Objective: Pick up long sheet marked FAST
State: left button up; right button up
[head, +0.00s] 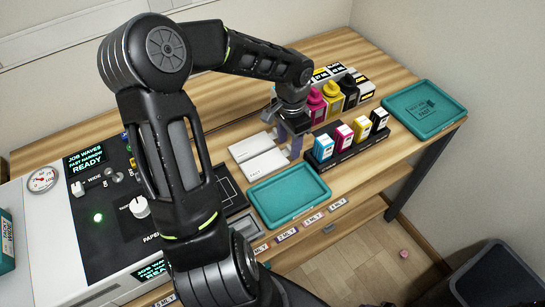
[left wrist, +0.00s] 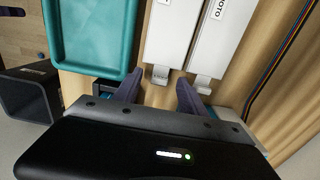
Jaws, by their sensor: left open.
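Two long white sheets lie side by side on the wooden bench. The nearer one (head: 263,165) carries small print that seems to read FAST; in the left wrist view it is the left sheet (left wrist: 172,35), with a small tab at its end. The other sheet (head: 251,147) lies beyond it and reads PHOTO in the left wrist view (left wrist: 215,40). My left gripper (head: 291,146) is open at the right ends of the sheets. In the left wrist view its fingers (left wrist: 162,96) stand either side of the nearer sheet's tab, apart from it. My right gripper does not show.
A teal tray (head: 287,215) lies just in front of the sheets, and a second teal tray (head: 452,122) at the right. Ink cartridges (head: 345,135) and bottles (head: 316,105) stand right of the gripper. A control panel (head: 90,240) is at left. A dark bin (head: 500,275) stands on the floor.

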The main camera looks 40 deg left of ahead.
pick_arm(q)
jog(key=shift+f, duration=0.3)
dwell(0.4)
grip_shut()
dwell(0.3)
